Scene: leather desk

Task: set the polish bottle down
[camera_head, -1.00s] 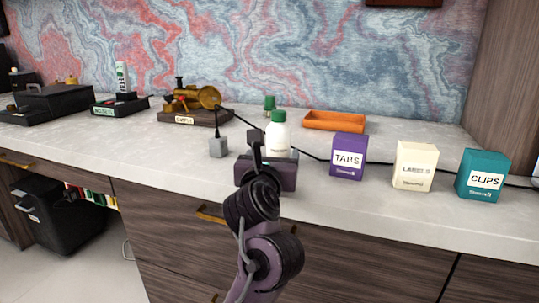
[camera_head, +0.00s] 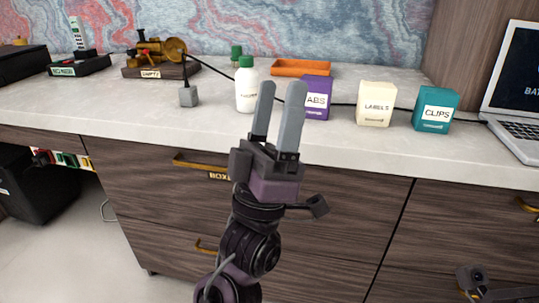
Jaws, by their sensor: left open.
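The polish bottle (camera_head: 246,92), white with a green cap, stands upright on the pale desk top (camera_head: 150,112). My left gripper (camera_head: 281,88) is open and empty, with its two grey fingers pointing up in the picture. It is in front of the desk edge and to the right of the bottle. Its left finger shows close beside the bottle's lower right side, and nothing is between the fingers. Part of my right arm, seemingly at its gripper (camera_head: 474,280), shows at the bottom right corner; its fingers are not visible.
Purple TABS (camera_head: 318,88), cream LABELS (camera_head: 376,103) and teal CLIPS (camera_head: 435,110) boxes stand right of the bottle. A laptop (camera_head: 512,95) is far right. A cable crosses behind.

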